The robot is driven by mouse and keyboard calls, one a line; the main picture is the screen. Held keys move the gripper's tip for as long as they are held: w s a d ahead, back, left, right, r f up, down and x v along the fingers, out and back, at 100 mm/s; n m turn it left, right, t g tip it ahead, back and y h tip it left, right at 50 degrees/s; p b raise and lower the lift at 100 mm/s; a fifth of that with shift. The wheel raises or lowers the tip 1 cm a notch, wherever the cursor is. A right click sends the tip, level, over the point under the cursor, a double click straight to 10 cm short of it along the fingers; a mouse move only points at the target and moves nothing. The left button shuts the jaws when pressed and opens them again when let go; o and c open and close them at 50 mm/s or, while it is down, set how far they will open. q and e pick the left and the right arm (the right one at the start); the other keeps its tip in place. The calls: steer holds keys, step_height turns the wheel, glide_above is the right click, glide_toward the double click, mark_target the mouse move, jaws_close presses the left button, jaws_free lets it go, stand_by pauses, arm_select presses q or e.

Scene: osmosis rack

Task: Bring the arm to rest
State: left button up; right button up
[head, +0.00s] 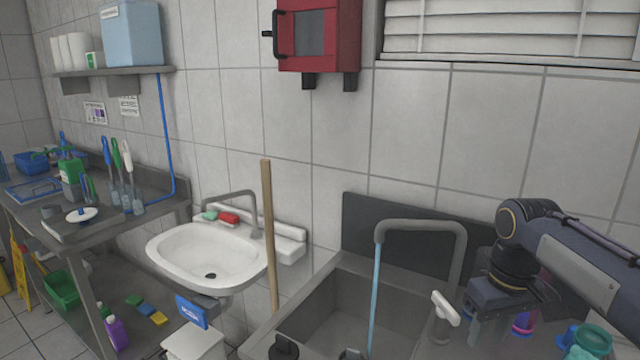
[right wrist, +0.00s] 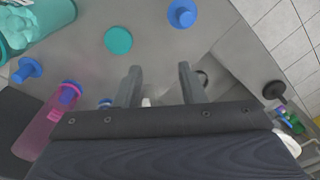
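My right arm comes in from the right in the head view. Its gripper (head: 488,325) points down over the steel counter to the right of the sink basin. In the right wrist view the two fingers (right wrist: 160,85) stand apart with nothing held between them. Below them are the grey counter (right wrist: 150,25) and part of the sink. My left gripper and left arm do not show in either view.
A pink bottle (right wrist: 48,120), a teal disc (right wrist: 118,40), blue caps (right wrist: 182,13) and a teal container (right wrist: 40,25) stand near the right gripper. The deep sink (head: 330,310) with its tap (head: 420,226) lies left of it. A white washbasin (head: 210,255) is further left.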

steer(key=s+a+f+m+t+y, duration=0.1)
steer(key=s+a+f+m+t, duration=0.1)
steer(key=s, duration=0.8)
steer(key=s+a+f+m+t+y, duration=0.2)
steer(key=s+a+f, duration=0.3)
steer(key=s, duration=0.5)
step_height(320, 180, down, 2)
steer(key=shift+a+f+t, duration=0.1)
steer(key=shift+a+t, duration=0.1)
steer(key=shift+t, duration=0.4)
steer(key=shift+s, duration=0.1)
